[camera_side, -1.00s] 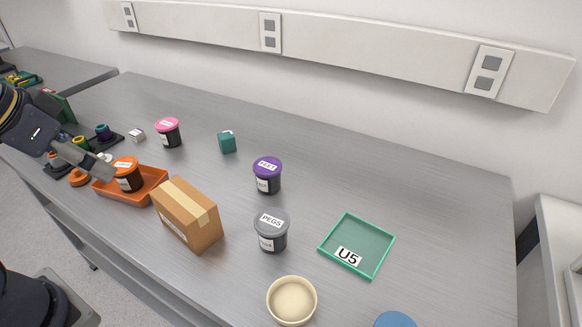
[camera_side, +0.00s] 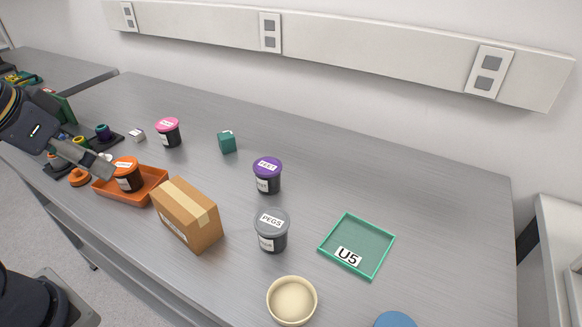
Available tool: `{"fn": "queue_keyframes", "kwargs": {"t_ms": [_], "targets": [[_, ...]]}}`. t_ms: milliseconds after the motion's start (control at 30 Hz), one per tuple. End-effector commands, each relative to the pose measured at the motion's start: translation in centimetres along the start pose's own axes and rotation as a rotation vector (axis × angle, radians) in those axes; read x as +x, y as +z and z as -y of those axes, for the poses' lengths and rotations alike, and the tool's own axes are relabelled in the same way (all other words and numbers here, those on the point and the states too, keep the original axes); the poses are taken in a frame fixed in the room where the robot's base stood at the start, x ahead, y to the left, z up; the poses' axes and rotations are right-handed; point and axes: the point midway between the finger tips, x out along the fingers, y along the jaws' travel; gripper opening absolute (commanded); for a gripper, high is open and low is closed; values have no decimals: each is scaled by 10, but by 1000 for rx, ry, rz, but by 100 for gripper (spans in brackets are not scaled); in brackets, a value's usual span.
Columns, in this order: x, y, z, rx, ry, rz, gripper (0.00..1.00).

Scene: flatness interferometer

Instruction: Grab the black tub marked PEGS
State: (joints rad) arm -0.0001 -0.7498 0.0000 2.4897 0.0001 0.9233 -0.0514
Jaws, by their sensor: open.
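The black tub marked PEGS (camera_side: 272,232) has a grey lid with a white PEGS label. It stands upright on the grey bench, right of the cardboard box and left of the green U5 tray. My gripper (camera_side: 108,170) is at the left, open, near the black tub with an orange lid (camera_side: 127,175) in the orange tray. It is well apart from the PEGS tub. The fingertips are small and partly hard to make out.
The cardboard box (camera_side: 187,216) stands between my gripper and the PEGS tub. A purple-lidded tub (camera_side: 267,176) is behind the PEGS tub, a cream bowl (camera_side: 291,301) in front. The orange tray (camera_side: 149,191) and green tray (camera_side: 335,268) flank them. The bench's back right is clear.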

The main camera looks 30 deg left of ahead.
Motion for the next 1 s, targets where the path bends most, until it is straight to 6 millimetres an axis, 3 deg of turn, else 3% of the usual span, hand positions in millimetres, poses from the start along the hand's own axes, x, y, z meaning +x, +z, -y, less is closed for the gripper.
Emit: {"fn": "queue_keyframes", "kwargs": {"t_ms": [100, 267, 367, 500, 600, 733, 833, 1000], "targets": [[-19, -33, -4, -65, 6, -15, 96], [-18, -89, -33, -94, 32, 75, 96], [-1, -120, -62, -80, 43, 152, 96], [40, -149, -117, -27, 45, 271, 96], [75, -153, -156, 30, 40, 345, 96], [112, -142, -193, 106, 29, 420, 96], [130, -128, -207, 145, 18, 464, 96], [148, -112, -213, 169, 14, 483, 96]]}}
